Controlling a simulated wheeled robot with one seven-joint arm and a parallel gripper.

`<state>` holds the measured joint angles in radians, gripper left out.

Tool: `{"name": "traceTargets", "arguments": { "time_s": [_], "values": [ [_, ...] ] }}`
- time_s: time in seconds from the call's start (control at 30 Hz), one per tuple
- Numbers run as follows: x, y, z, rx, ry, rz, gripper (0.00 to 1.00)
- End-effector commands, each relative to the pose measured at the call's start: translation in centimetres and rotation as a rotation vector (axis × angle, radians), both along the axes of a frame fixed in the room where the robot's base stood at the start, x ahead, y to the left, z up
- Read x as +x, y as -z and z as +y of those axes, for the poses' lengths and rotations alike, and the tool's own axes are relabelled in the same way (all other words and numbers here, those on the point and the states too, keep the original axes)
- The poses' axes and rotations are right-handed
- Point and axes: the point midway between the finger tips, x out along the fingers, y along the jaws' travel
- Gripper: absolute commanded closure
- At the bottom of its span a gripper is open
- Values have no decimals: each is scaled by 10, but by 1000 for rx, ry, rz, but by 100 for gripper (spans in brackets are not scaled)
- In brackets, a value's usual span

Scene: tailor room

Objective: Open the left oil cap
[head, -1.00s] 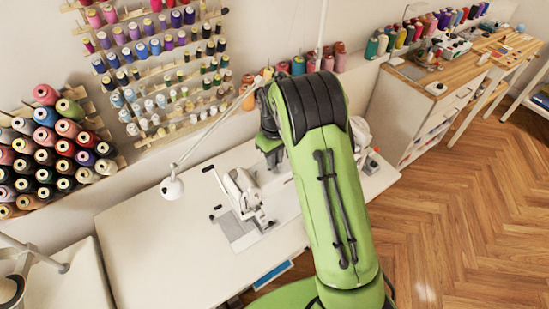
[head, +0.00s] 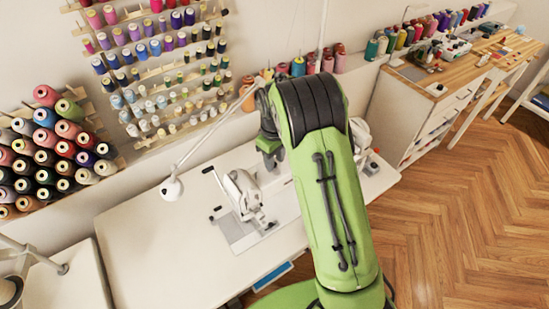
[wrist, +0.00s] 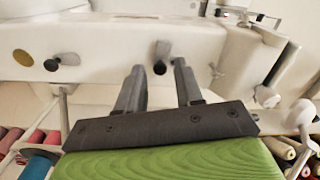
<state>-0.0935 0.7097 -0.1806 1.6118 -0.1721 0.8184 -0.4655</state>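A white sewing machine (head: 243,193) stands on the white table, left of my gripper (head: 270,155) in the head view. Much of the machine's right part is hidden behind my arm. In the wrist view, my gripper (wrist: 158,68) is open, its two grey fingers pointing at the white machine body (wrist: 110,40). A small dark knob (wrist: 160,57) shows between the fingertips; I cannot tell whether the fingers touch it. A second dark knob (wrist: 52,65) sits on the body to the left. I cannot tell which is the left oil cap.
A lamp (head: 172,188) with a thin arm hangs over the table left of the machine. Thread cones stand on the wall ledge (head: 335,62) behind my arm. The left part of the white table (head: 150,250) is bare.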

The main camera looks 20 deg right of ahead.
Motion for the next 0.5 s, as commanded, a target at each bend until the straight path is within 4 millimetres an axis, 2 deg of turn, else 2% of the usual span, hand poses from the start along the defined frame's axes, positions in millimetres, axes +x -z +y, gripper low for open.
{"name": "traceTargets", "arguments": {
  "time_s": [0.33,0.43,0.5],
  "values": [
    [0,-3,0,0,1,1,59],
    [0,-19,0,0,1,-2,59],
    [1,-37,0,0,0,-4,59]
  ]
}}
